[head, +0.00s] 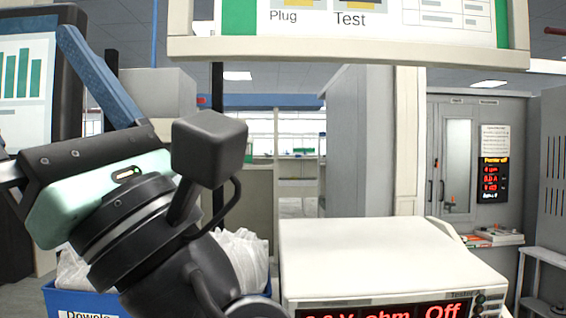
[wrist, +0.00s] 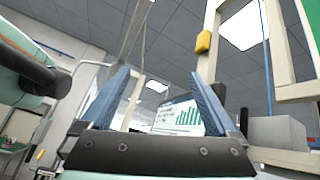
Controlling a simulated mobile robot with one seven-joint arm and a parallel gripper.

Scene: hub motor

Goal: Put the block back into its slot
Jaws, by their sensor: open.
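No block or slot can be made out in either view. My gripper (wrist: 158,74) is open and empty in the wrist view, its two blue fingers spread and pointing up toward the ceiling. In the head view, one blue finger (head: 95,66) reaches up at the upper left, in front of a screen. The other finger is mostly out of the picture at the left edge.
A white tester (head: 385,255) with a red display reading "Off" stands at the lower right. A blue "Dowels" bin (head: 62,299) holding white bags is behind my arm. A "Plug / Test" board (head: 345,48) hangs overhead. A screen (wrist: 178,117) shows between my fingers.

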